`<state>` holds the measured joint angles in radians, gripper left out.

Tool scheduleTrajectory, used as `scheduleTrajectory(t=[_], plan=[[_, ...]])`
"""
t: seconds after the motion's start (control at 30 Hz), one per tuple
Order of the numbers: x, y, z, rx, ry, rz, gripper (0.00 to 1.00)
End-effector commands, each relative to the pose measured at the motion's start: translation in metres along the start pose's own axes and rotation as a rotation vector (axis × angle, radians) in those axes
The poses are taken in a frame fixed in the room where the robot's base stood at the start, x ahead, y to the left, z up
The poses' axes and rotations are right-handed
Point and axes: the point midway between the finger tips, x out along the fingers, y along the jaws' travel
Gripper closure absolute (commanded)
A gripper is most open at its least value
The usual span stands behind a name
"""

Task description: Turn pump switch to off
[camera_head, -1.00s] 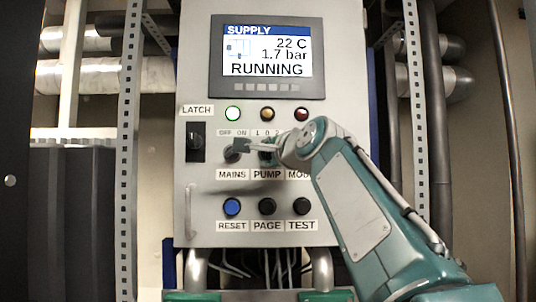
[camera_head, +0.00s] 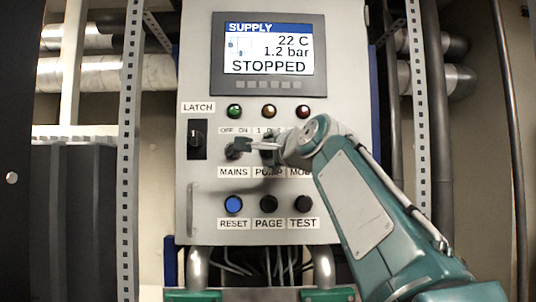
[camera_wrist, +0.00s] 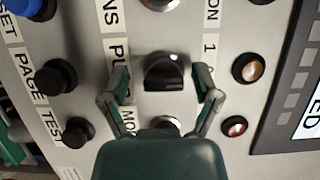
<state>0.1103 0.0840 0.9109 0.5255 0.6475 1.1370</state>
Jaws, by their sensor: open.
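The pump switch is a black rotary knob in a metal ring; in the wrist view it (camera_wrist: 167,73) sits between the two fingers of my gripper (camera_wrist: 161,84). A small pale spot shows on its upper edge there. My gripper is open, with a finger on each side and visible space between each finger and the knob. In the head view my gripper (camera_head: 252,147) is in front of the panel at the PUMP column and hides most of the knob. The display (camera_head: 268,57) reads STOPPED, 1.2 bar, 22 C.
The MAINS knob (camera_head: 234,151) is just left of the pump knob, and the MODE knob is largely hidden. A black LATCH switch (camera_head: 197,139) is further left. RESET (camera_head: 233,204), PAGE and TEST buttons are below. Green (camera_head: 235,111), amber and red lamps are unlit above.

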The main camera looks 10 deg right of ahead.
Motion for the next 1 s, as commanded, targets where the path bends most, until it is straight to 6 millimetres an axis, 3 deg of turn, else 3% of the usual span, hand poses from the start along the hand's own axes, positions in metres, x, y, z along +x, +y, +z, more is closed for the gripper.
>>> scheduleTrajectory(t=[0.6,0.8,1.0], plan=[[-0.099,0.001,0.000,-0.001,0.003,0.001,0.20],[-0.114,0.002,0.001,0.000,0.001,0.003,0.20],[-0.116,0.002,0.001,0.000,0.000,0.003,0.20]])
